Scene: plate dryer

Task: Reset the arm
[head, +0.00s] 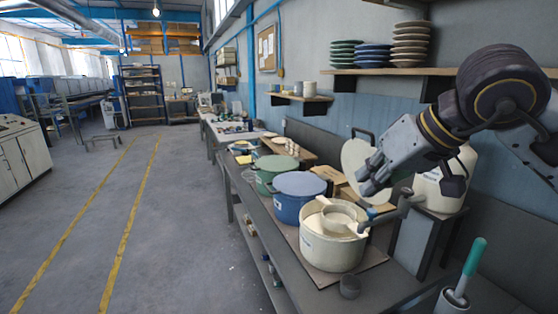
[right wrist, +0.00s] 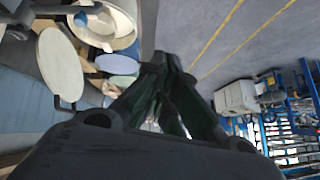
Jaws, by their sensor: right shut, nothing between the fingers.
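My right arm comes in from the upper right in the head view. Its gripper (head: 368,180) is shut and empty, in the air above the right side of the bench, in front of a white round board (head: 356,158). The right wrist view shows the fingers of the gripper (right wrist: 163,62) close together with nothing held. From the head view, the gripper appears above and to the right of the cream pot (head: 318,252). My left gripper is not in view.
A blue pot (head: 287,208) and a green pot (head: 264,181) stand behind the cream pot on the bench. A shelf (head: 395,71) holds stacked plates (head: 410,45) near my arm. A teal-handled brush (head: 473,262) is at lower right.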

